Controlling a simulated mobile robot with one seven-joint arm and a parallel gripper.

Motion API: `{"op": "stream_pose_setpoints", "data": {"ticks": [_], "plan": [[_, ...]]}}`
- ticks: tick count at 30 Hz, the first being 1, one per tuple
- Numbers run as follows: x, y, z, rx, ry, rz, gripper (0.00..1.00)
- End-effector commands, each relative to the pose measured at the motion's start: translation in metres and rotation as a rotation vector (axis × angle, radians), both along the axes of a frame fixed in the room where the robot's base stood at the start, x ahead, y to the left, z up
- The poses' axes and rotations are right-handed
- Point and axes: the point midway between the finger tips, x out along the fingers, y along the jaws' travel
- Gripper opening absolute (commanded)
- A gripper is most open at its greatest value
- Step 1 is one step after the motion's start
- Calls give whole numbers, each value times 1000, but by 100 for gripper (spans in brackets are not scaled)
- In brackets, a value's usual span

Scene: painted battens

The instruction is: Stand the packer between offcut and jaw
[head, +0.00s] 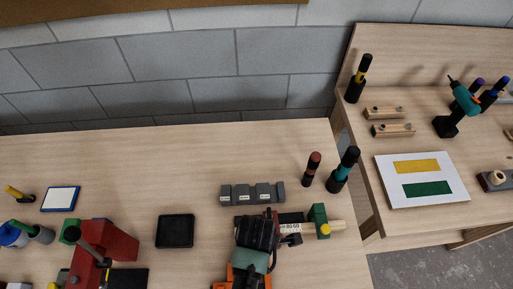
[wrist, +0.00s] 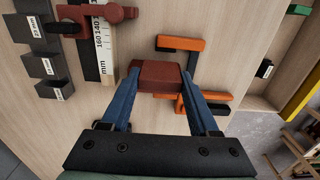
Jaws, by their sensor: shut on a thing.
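My gripper (wrist: 160,78) has its two blue fingers shut on a red-brown block (wrist: 158,74), which I take to be the packer. The block is held above the bench top; any gap beneath it is hard to judge. A dark red jaw-like part (wrist: 95,12) lies across a printed rule (wrist: 108,50) at the upper left of the wrist view. In the head view, a green block (head: 319,216) with a yellow knob stands at the right of this rule. I cannot tell the offcut for certain. My arm hides the packer in the head view.
A grey row of labelled blocks (head: 252,193) stands behind my arm. Orange and black clamp-like pieces (wrist: 180,44) lie just beyond the held block. A red vice (head: 118,243) and a black tray (head: 175,231) are to the left. Two dark bottles (head: 311,170) stand at the right.

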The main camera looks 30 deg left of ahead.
Motion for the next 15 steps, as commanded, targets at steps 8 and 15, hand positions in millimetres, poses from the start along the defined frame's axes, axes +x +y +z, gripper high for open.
{"op": "stream_pose_setpoints", "data": {"ticks": [8, 15], "plan": [[0, 0, -33, -1, 2, -2, 8], [1, 0, -46, 0, -2, -2, 8]]}}
